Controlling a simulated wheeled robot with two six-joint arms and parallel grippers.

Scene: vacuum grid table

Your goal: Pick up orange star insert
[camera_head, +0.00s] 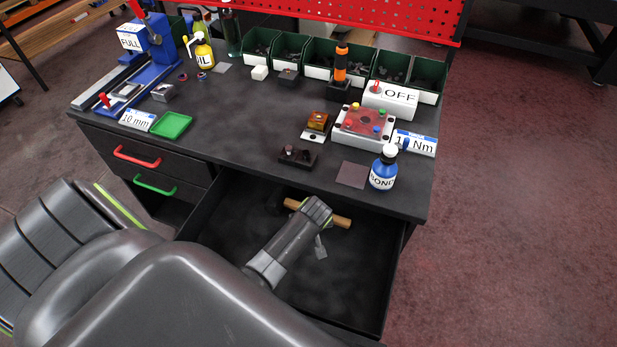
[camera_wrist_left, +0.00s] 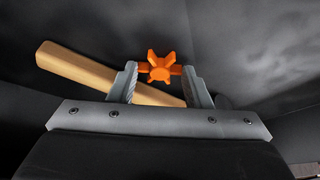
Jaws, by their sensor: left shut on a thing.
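The orange star insert (camera_wrist_left: 163,68) shows in the left wrist view between the two fingertips of my left gripper (camera_wrist_left: 160,72). The gripper is shut on it, with both fingers against its sides. In the head view my left gripper (camera_head: 318,228) reaches down into the open drawer under the table. The star is hidden there behind the gripper and wrist. My right gripper is not in view.
A wooden handle (camera_wrist_left: 75,68) lies in the drawer behind the star; its end also shows in the head view (camera_head: 342,220). The open drawer (camera_head: 350,290) has dark walls around my gripper. The table edge overhangs behind.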

